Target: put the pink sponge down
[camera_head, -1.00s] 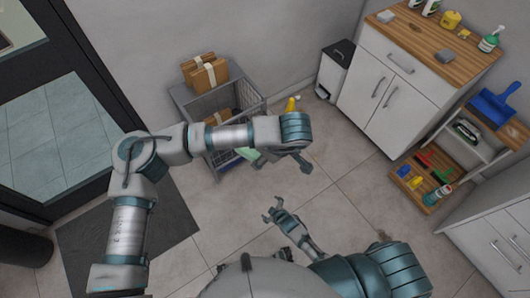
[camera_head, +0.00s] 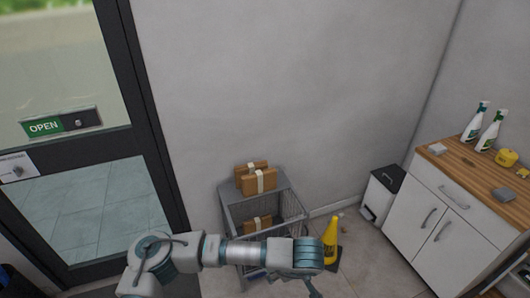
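I see no pink sponge in the view. My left arm comes in from the left across the bottom. Its gripper (camera_head: 315,289) hangs at the bottom edge, in front of the floor to the right of the wire cart (camera_head: 232,226). Only a small part of its fingers shows, so I cannot tell whether it is open or holds anything. My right gripper is out of view.
Cardboard boxes (camera_head: 258,180) sit on and in the cart. A yellow bottle-like object (camera_head: 331,240) stands right of it. A dark-lidded bin (camera_head: 380,193) stands beside the white cabinet (camera_head: 428,222). Spray bottles (camera_head: 488,130) and a yellow container (camera_head: 507,157) stand on the counter. A glass door is left.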

